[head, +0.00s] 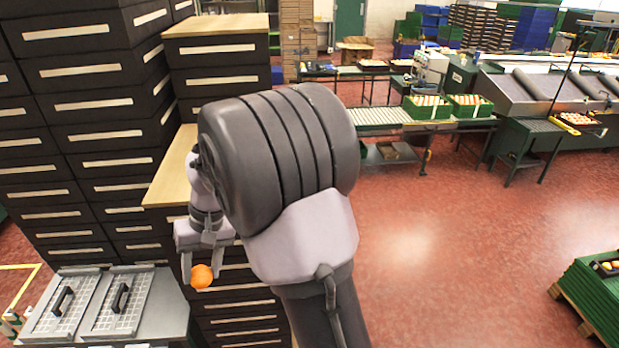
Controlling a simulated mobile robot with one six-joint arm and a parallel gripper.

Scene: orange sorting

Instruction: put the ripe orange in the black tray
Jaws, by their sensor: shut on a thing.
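An orange fruit (202,276) is held between the fingers of my gripper (198,274), which is shut on it. The gripper points down in front of a dark drawer cabinet, to the right of a grey metal surface. The orange hangs in the air with nothing seen touching it from below. My own arm fills the middle of the view and hides part of the area behind it. I cannot make out the black tray with certainty in this view.
A grey metal unit with two grated lids (92,303) stands at the lower left. Tall dark drawer cabinets (85,120) line the left. A wooden top (172,178) is behind the gripper. Open red floor (430,255) lies to the right, with green stacked crates (590,295) at the edge.

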